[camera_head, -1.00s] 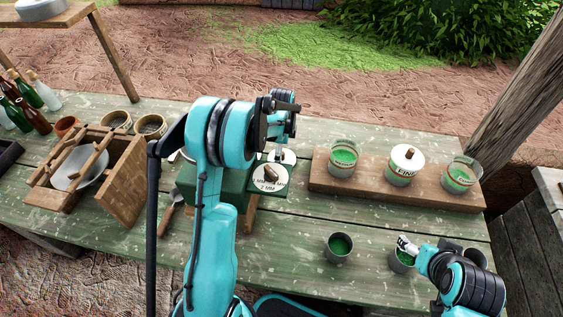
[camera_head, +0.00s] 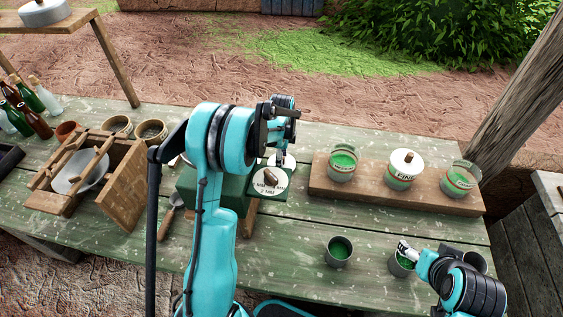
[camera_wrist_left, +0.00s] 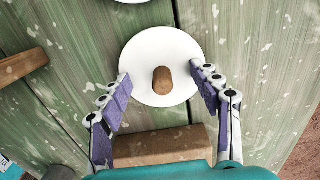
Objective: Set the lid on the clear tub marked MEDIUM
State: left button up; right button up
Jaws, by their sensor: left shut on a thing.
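A round white lid (camera_wrist_left: 146,57) with a brown knob shows in the left wrist view. My left gripper (camera_wrist_left: 161,80) is shut on its rim, with a fingertip at each side. In the head view the lid (camera_head: 286,161) shows just below my left gripper (camera_head: 283,147), partly hidden. Three clear tubs with green contents stand on a wooden board: a left one (camera_head: 342,165), a middle one (camera_head: 402,170) with a white lid and a FINE label, and a right one (camera_head: 459,180). The outer labels are too small to read surely. My right gripper (camera_head: 404,247) is at a grey cup.
The wooden board (camera_head: 323,183) lies right of my left gripper. A green box (camera_head: 220,190) with a 2 MM disc stands near my left arm. Grey cups hold green material, one at the front (camera_head: 339,252). A wooden frame (camera_head: 75,165) and bottles (camera_head: 35,110) stand left.

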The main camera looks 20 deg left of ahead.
aim_at(284, 165)
pick_arm(q)
jog(key=shift+r, duration=0.25)
jog(key=shift+c, duration=1.4)
jog(key=shift+w+r+p, duration=0.15)
jog(key=shift+r+p, duration=0.3)
jog(key=shift+r, duration=0.2)
grip_shut()
notch_tip(284, 165, up, 7)
jog(key=shift+f+p, duration=0.15)
jog(key=shift+p, duration=1)
jog(key=shift+r, duration=0.5)
jog(key=s+d+r+n, duration=0.1)
jog(key=s+d+n, duration=0.7)
jog(key=n, duration=0.7)
jog(key=d, duration=0.2)
jog(key=shift+d, duration=0.4)
